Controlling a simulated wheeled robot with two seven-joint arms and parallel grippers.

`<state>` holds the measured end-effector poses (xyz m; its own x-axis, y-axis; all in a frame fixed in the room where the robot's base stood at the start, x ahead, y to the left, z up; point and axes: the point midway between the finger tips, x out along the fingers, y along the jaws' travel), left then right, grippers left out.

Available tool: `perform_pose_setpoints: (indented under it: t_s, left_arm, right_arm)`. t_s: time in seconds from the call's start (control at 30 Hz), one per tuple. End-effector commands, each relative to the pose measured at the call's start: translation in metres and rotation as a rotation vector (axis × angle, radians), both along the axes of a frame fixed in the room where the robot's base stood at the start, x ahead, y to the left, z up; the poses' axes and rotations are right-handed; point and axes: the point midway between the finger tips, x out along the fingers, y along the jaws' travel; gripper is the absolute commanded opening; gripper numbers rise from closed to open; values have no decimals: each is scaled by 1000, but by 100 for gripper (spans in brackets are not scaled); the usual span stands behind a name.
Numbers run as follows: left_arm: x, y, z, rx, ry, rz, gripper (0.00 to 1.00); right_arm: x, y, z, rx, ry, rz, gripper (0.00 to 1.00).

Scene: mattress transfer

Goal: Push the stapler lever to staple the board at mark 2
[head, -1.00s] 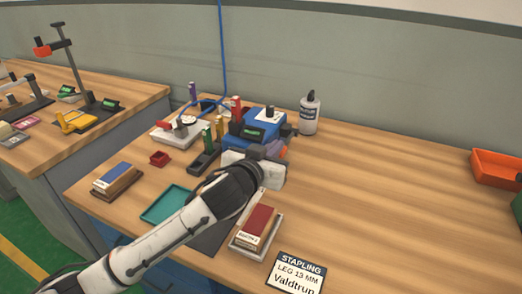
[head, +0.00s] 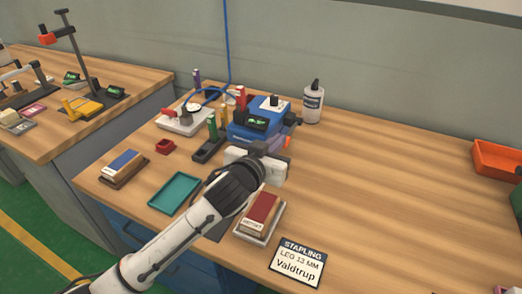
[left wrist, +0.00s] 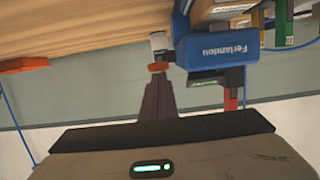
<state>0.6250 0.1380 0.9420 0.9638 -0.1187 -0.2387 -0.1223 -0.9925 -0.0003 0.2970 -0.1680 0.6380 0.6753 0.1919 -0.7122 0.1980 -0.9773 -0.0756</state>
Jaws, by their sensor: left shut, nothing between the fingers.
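The blue stapler (head: 248,133) stands near the back middle of the bench, with a small green display and a blue cable. Its side shows in the left wrist view (left wrist: 212,52), with a grey post and an orange-red knob (left wrist: 158,67) beside it. I cannot tell for sure whether the knob is the lever's end. My left gripper (left wrist: 158,88) is shut and empty, its fingertips at or just short of the knob. In the head view its white hand (head: 270,170) is in front of the stapler, hiding the stapler's lower front. No board or mark 2 can be made out. My right gripper is not in view.
A red-topped block (head: 262,207) lies on a tray close to my left arm. A white bottle (head: 313,103) stands behind right. The bench's right half is mostly clear.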

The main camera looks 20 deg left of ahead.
Motion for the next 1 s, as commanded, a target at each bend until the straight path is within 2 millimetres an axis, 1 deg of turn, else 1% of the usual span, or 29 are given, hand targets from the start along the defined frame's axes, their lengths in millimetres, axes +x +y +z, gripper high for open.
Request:
perform_pose_setpoints:
  t_s: [0.03,0.07,0.1,0.3,0.4,0.5,0.6,0.7,1.0]
  left_arm:
    - [-2,-2,18,-2,2,-2,0]
    - [-7,-2,13,-3,4,-4,0]
    - [-19,0,5,-3,5,-4,0]
    - [-64,6,6,-2,3,-4,0]
    - [-81,8,7,-3,1,-3,0]
    - [-92,10,8,-1,1,-3,0]
    - [-99,11,8,0,0,-2,0]
    - [-101,11,9,0,-1,-2,0]
    - [-101,11,10,0,-1,-3,0]
  right_arm:
    - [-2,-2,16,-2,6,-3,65]
    - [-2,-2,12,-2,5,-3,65]
    - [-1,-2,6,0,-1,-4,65]
    - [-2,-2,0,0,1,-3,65]
    - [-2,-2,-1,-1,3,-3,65]
    - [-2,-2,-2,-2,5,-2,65]
    - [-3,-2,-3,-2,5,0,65]
    - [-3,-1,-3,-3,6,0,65]
    - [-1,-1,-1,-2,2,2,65]
